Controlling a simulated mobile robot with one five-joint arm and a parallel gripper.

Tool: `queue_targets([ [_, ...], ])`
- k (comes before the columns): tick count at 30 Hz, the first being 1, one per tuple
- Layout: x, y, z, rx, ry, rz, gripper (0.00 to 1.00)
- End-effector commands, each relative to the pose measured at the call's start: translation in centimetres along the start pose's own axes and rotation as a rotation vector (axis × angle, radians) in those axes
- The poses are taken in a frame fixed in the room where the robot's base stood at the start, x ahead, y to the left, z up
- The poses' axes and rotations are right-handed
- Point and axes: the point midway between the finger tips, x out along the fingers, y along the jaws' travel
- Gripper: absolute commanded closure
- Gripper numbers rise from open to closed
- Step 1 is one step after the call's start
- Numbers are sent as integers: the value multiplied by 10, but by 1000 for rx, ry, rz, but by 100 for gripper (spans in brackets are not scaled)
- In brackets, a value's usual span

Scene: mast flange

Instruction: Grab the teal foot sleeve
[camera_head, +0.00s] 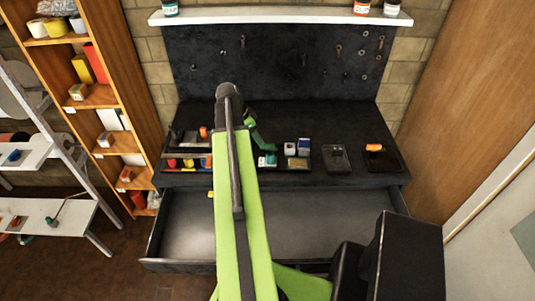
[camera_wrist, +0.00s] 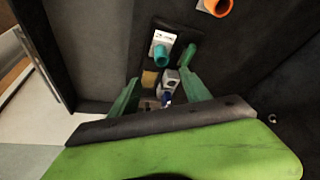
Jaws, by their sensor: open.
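The teal foot sleeve (camera_wrist: 160,56) shows in the wrist view as a short, open-ended tube beside a white card with dark marks, on a dark tray. It shows small in the head view (camera_head: 268,161), on the bench just right of my arm. My gripper (camera_wrist: 161,76) is open, with its green fingers spread apart and nothing seen held between them. The sleeve appears beyond the fingertips, near the top of the wrist view. In the head view my gripper (camera_head: 261,136) is partly hidden behind my arm, close to the sleeve.
A tan block (camera_wrist: 150,78), a grey-white box (camera_wrist: 171,79) and a blue item (camera_wrist: 167,97) stand near the sleeve. A dark green piece (camera_wrist: 188,52) is right beside it. An orange ring (camera_wrist: 217,7) lies farther off.

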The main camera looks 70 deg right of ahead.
Motion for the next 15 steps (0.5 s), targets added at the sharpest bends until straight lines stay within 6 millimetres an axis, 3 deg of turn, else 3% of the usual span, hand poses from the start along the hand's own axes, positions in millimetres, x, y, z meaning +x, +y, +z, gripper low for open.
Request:
queue_targets([
  [5,14,-1,3,-2,0,-1,45],
  [15,88,-2,7,-4,-1,-1,45],
])
